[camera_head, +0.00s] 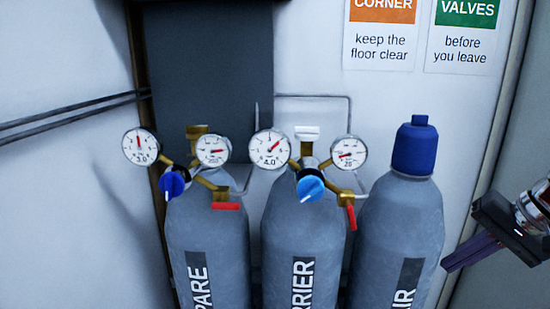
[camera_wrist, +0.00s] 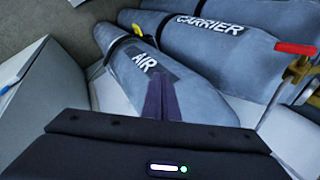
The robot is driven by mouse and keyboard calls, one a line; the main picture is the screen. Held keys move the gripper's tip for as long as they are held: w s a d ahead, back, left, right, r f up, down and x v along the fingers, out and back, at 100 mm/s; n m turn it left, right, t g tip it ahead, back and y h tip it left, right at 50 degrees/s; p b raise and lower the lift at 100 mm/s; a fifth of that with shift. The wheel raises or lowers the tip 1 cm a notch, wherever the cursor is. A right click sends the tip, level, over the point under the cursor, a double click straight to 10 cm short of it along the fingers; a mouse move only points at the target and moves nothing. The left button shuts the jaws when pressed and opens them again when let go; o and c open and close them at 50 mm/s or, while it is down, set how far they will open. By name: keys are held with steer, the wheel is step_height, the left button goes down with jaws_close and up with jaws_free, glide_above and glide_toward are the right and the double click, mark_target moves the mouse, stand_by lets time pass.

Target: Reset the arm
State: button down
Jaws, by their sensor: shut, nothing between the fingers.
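My gripper (camera_head: 455,262) is at the right edge of the head view, its fingers pointing left, beside the blue-capped AIR cylinder. In the wrist view my gripper (camera_wrist: 162,82) shows as two dark purple fingers pressed together. They overlap the AIR cylinder (camera_wrist: 193,100) in the picture. I cannot tell how near they are to it. Nothing is held. Most of my arm is outside the head view.
Three grey gas cylinders stand against the wall: SPARE (camera_head: 215,243), CARRIER (camera_head: 285,228) and AIR (camera_head: 400,225). The first two carry gauges, blue knobs and red levers. AIR wears a blue cap (camera_head: 414,150). Thin pipes run along the wall. The upper right holds signs (camera_head: 383,45).

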steer(key=s+a+f+n+h, duration=0.1)
steer(key=s+a+f+n, duration=0.1)
steer(key=a, duration=0.4)
steer(key=s+a+f+n+h, duration=0.2)
steer(key=s+a+f+n, duration=0.1)
steer(key=s+a+f, duration=0.2)
steer(key=s+a+f+n+t+h, duration=0.1)
steer(key=s+a+f+n, duration=0.1)
steer(key=a, duration=0.7)
steer(key=s+f, duration=0.1)
steer(key=s, duration=0.1)
steer(key=shift+s+f+h, duration=0.25)
steer(key=shift+s+h, duration=0.05)
